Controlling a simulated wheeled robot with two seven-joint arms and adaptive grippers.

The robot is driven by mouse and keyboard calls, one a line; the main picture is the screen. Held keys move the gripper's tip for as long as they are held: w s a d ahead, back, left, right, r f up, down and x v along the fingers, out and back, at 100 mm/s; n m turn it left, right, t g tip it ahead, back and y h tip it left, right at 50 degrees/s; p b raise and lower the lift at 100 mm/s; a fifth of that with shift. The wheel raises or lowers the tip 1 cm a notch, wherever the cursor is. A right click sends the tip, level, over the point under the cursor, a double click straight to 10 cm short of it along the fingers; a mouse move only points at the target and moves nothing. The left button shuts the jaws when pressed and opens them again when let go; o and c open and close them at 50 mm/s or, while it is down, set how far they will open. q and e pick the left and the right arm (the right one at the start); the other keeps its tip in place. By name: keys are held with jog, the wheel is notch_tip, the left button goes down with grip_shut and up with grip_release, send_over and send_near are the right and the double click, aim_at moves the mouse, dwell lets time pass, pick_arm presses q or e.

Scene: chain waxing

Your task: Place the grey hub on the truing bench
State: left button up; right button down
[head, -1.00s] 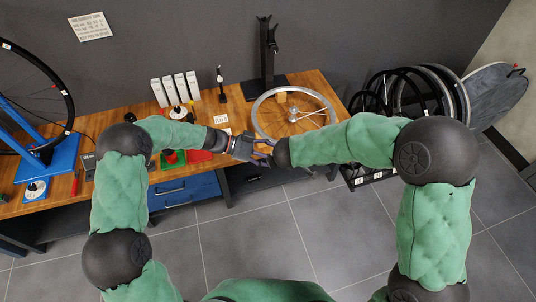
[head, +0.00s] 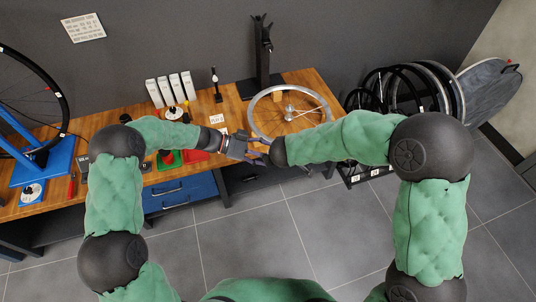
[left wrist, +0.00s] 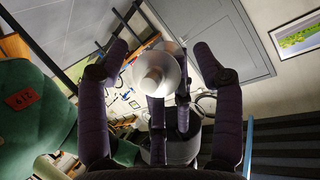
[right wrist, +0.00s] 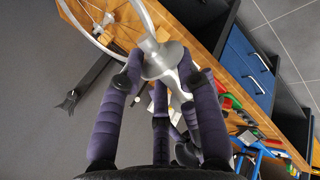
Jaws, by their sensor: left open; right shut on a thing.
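The grey hub (right wrist: 168,62), a pale metal spool with a wide flange, is held in my right gripper (right wrist: 163,78). The hub also shows in the left wrist view (left wrist: 155,72), between the spread fingers of my left gripper (left wrist: 162,62). The left gripper is open around it; I cannot tell whether its fingers touch it. In the head view my left gripper (head: 244,148) and right gripper (head: 260,150) meet in front of the wooden-topped bench (head: 234,112). The hub is not clear there, hidden among the fingers.
A silver rim (head: 256,97) lies on the bench behind the grippers, beside a black stand (head: 262,50). White boxes (head: 170,92) stand left of it. A blue stand (head: 45,165) with a wheel is at far left. Wheels (head: 440,90) are racked at right.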

pick_arm(q)
jog(key=v, duration=1.1)
jog(key=shift+a, duration=0.15)
